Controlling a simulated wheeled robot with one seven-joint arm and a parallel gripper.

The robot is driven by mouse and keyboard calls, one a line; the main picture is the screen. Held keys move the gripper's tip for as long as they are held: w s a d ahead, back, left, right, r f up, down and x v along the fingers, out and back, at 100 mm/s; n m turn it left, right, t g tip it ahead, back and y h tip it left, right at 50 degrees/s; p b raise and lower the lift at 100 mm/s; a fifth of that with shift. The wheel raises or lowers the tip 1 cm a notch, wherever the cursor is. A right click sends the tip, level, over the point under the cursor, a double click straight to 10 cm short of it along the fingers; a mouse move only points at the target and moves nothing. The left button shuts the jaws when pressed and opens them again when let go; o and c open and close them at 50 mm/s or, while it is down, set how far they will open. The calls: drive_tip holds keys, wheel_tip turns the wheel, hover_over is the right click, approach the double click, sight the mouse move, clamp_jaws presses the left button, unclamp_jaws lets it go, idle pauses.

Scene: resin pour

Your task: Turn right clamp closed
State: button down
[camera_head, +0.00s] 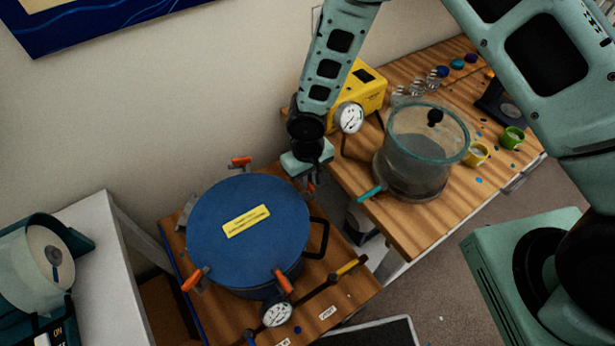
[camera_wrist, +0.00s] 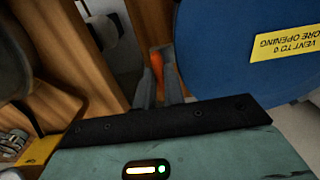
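The blue pot lid (camera_head: 248,228) sits on the pressure pot and also shows in the wrist view (camera_wrist: 240,45). The right clamp's orange handle (camera_wrist: 157,66) is at the lid's right edge, mostly hidden behind my gripper in the head view. My gripper (camera_wrist: 160,82) points down there, one finger on each side of the handle. The fingers look close against the handle, with little gap. In the head view my gripper (camera_head: 311,182) is beside the lid's upper right edge.
Other orange-handled clamps are at the back (camera_head: 240,162), front left (camera_head: 194,279) and front (camera_head: 284,281). A black pot handle (camera_head: 319,238) is near my gripper. A yellow pump (camera_head: 362,92) and clear chamber (camera_head: 423,150) stand on the right table.

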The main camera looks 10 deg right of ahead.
drive_tip(key=shift+n, duration=0.4)
drive_tip(key=n+b, duration=0.1)
drive_tip(key=n, duration=0.1)
drive_tip(key=shift+f+n+b, duration=0.1)
drive_tip(key=shift+n+b, duration=0.3)
drive_tip(key=n+b, duration=0.1)
drive_tip(key=n, duration=1.3)
drive_tip(key=shift+n, duration=0.3)
drive_tip(key=c, duration=1.5)
unclamp_jaws()
